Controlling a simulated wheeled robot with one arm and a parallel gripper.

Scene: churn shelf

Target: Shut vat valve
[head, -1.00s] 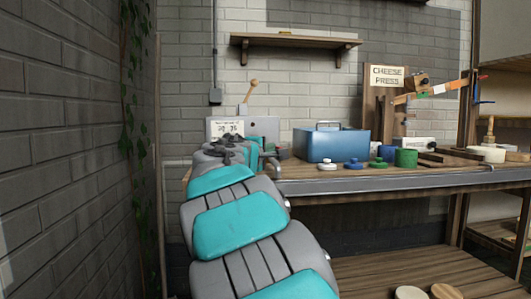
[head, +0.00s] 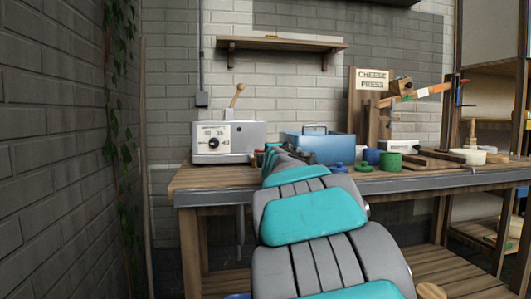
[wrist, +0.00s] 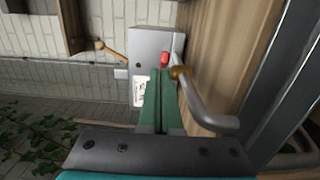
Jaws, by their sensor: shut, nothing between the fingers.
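The grey metal vat box (head: 228,141) stands on the left end of the wooden bench, with a dial and a white label on its front. In the wrist view the vat (wrist: 152,55) appears turned sideways. A valve with a red handle end (wrist: 165,58) and a brass collar (wrist: 181,73) sits at its side, above a bent grey pipe (wrist: 205,108). My gripper (wrist: 158,73) has its green fingers together, with the tips just below the red handle in the picture. I cannot tell whether they touch it. My arm hides the gripper in the head view.
A wooden lever (head: 237,95) rises behind the vat. A blue box (head: 318,147) stands right of it, with green (head: 391,161) and blue pots beyond. A cheese press (head: 372,105) is farther right. A brick wall is close on the left.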

